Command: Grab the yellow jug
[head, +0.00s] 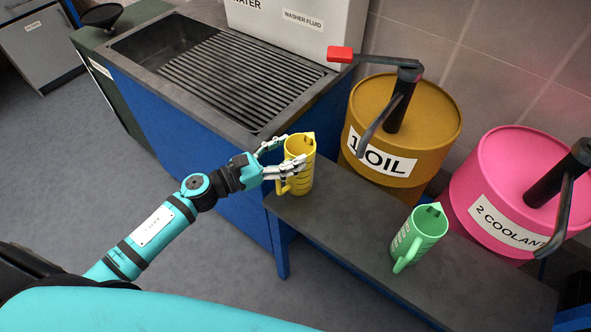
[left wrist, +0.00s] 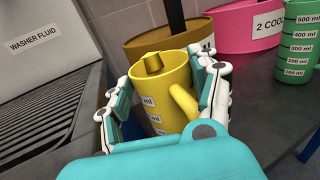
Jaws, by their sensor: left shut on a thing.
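The yellow jug (head: 299,165) stands upright at the left end of the dark shelf, with ml markings on its side. My left gripper (head: 284,165) comes in from the left at the jug's height and is shut on it. In the left wrist view the jug (left wrist: 160,92) sits between the two fingers of the gripper (left wrist: 165,98), one on each side, with its handle toward the right finger. The jug's base is hidden in that view. My right gripper is in neither view.
A green jug (head: 419,236) stands farther right on the shelf (head: 350,225). Behind are a brown oil drum (head: 425,125) and a pink coolant drum (head: 500,165), both with pumps. A blue sink unit (head: 185,130) with a slatted top and a white washer fluid container (head: 300,38) stand left.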

